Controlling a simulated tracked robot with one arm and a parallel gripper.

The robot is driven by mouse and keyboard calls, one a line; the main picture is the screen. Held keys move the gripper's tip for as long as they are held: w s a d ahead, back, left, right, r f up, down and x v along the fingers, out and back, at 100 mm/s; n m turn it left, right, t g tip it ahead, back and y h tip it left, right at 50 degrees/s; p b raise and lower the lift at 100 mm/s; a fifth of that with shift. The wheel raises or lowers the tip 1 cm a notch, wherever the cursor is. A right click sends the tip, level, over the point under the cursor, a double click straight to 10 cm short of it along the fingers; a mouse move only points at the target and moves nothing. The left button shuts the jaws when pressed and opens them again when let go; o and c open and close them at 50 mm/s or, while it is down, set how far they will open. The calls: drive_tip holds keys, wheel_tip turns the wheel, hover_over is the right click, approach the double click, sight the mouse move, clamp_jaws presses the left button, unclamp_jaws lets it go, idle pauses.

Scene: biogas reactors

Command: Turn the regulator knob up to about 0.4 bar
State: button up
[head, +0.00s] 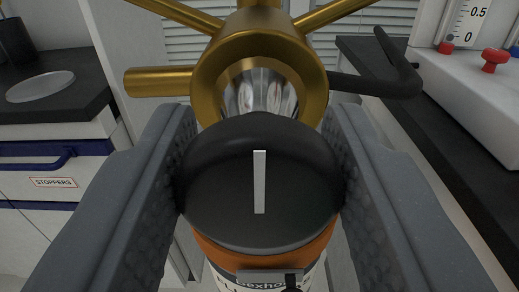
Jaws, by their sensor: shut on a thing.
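The regulator knob (220,205) is a black round cap with a white pointer line (259,182), in the middle of the head view. The line runs straight up and down in the picture. My gripper (260,190) is shut on the knob, with one grey finger on its left side and one on its right. A brass fitting (205,85) with spokes sits just behind and above the knob. An orange band (262,261) and part of a white label with dark lettering show below it. I see no pressure dial or bar reading for the knob.
At left, a dark counter (60,105) holds a clear round dish (40,86), above drawers with a "STOPPERS" label (53,182). A black hooked bar (385,80) extends right of the brass fitting. At right stand a dark bench (420,110) and a white unit with red knobs (494,58).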

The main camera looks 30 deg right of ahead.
drive_tip(key=shift+f, duration=0.1)
drive_tip(key=shift+f+m+b, duration=0.15)
drive_tip(key=shift+m+b, duration=0.95)
drive_tip(key=shift+b, duration=0.1)
drive_tip(key=m+b, duration=0.4)
drive_tip(key=shift+s+f+m+b, duration=0.1)
drive_tip(key=shift+m+b, duration=0.2)
drive_tip(key=m+b, duration=0.7)
drive_tip(key=shift+d+f, duration=0.1)
drive_tip(key=shift+f, duration=0.1)
drive_tip(key=m+b, duration=0.5)
drive_tip(key=m, duration=0.1)
drive_tip(key=shift+f+b, duration=0.15)
drive_tip(key=shift+b, duration=0.2)
drive_tip(key=shift+m+b, duration=0.8)
drive_tip(key=shift+m, duration=0.5)
drive_tip(key=shift+r, duration=0.2)
